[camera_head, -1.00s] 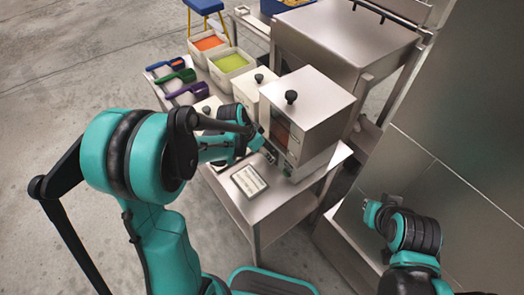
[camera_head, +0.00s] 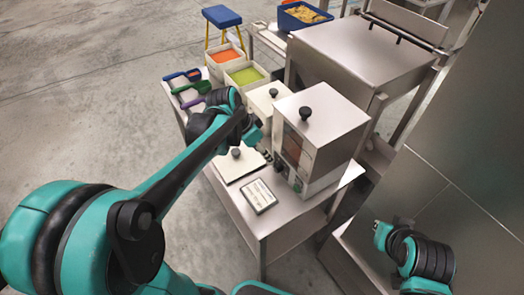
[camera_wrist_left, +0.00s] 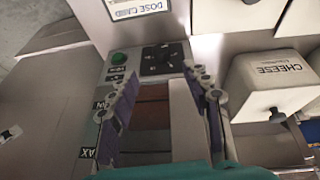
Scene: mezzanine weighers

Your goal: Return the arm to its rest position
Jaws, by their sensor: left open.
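My left arm comes in from the left in the head view, with its forearm stretched toward the weighers. My left gripper (camera_head: 262,138) is beside the front of the nearest tall steel weigher (camera_head: 322,125). In the left wrist view the fingers of the left gripper (camera_wrist_left: 165,98) are spread apart with nothing held between them. Beyond them is a control panel with a green button (camera_wrist_left: 118,58) and a black dial (camera_wrist_left: 162,60). My right gripper (camera_head: 382,236) hangs at the lower right, away from the table; its opening is unclear.
A steel table (camera_head: 288,218) holds the weighers, a flat card (camera_head: 259,196) and scoops (camera_head: 190,88). Bins of orange (camera_head: 225,56) and green (camera_head: 246,76) food stand behind. A container labelled CHEESE (camera_wrist_left: 275,85) is right in the wrist view. Open floor lies left.

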